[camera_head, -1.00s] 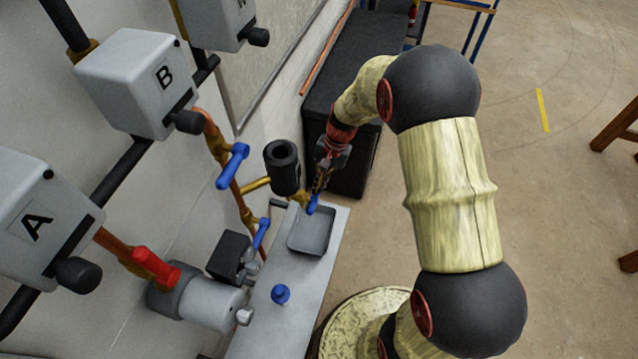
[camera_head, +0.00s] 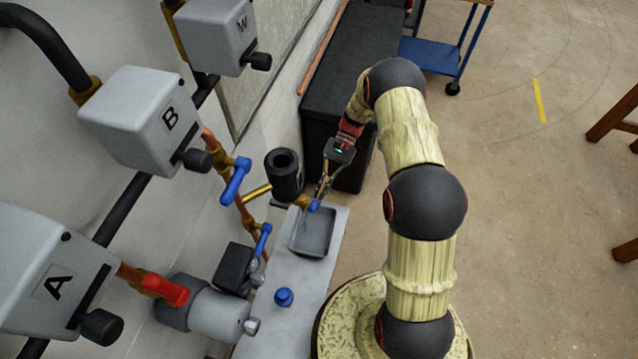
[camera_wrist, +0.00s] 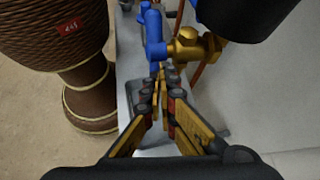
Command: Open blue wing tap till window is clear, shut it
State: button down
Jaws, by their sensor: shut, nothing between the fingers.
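The blue wing tap (camera_head: 314,205) sits on a brass fitting (camera_head: 301,201) below the black cylinder (camera_head: 285,175), above a small grey tray (camera_head: 298,243). In the wrist view the blue tap (camera_wrist: 154,36) stands just beyond my fingertips, beside its brass body (camera_wrist: 190,46). My gripper (camera_head: 322,190) is shut and empty, pointing down behind the tap; it also shows in the wrist view (camera_wrist: 161,78). I cannot tell whether the fingertips touch the tap. I cannot make out a window's contents.
Other blue levers (camera_head: 235,180) (camera_head: 263,240), a red lever (camera_head: 165,289) and a blue knob (camera_head: 284,297) are close by. Grey boxes marked A (camera_head: 50,275), B (camera_head: 140,118) and W (camera_head: 215,35) line the wall. Open floor lies right.

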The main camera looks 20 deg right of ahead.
jog(key=shift+s+f, duration=0.1)
jog(key=shift+f, duration=0.6)
jog(key=shift+r, duration=0.1)
dwell(0.5)
jog(key=shift+r+p, duration=0.45)
jog(key=shift+r, duration=0.3)
